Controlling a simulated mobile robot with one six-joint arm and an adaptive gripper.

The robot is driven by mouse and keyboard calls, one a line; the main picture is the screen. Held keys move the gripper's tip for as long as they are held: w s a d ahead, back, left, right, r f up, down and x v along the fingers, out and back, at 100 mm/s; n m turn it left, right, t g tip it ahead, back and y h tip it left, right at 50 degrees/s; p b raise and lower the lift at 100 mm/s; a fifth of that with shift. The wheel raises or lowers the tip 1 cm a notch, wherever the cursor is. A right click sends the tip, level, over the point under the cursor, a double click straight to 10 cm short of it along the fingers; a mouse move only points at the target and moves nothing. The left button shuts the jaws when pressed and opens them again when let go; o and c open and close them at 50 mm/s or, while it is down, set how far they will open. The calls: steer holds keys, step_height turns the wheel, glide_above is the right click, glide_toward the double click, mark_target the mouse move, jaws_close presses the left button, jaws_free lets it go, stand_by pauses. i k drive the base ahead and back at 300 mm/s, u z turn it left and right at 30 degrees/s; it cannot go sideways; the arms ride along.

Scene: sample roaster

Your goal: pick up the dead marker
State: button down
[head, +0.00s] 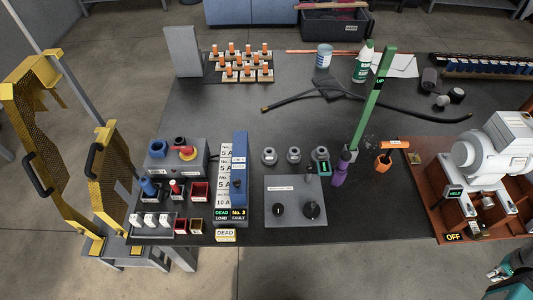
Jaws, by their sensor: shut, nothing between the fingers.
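The dead marker, a small cream block with the word DEAD on its face (225,235), sits at the front edge of the dark bench, just in front of a panel reading DEAD LOAD and No. 3 FAULT (230,215). It stands clear of my gripper. My gripper (494,273) shows at the lower right corner, beyond the bench's front edge and far to the right of the marker. It is shut and empty. Part of my arm is cut off by the picture's edge.
Red trays and white switches (151,219) stand left of the marker. A grey plate with black knobs (296,215) lies to its right. A tall green post (373,100), a purple item (341,171) and a motor on a brown base (495,150) stand farther right. Floor in front is clear.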

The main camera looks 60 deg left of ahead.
mark_target(222, 234)
steer(key=u, duration=2.05)
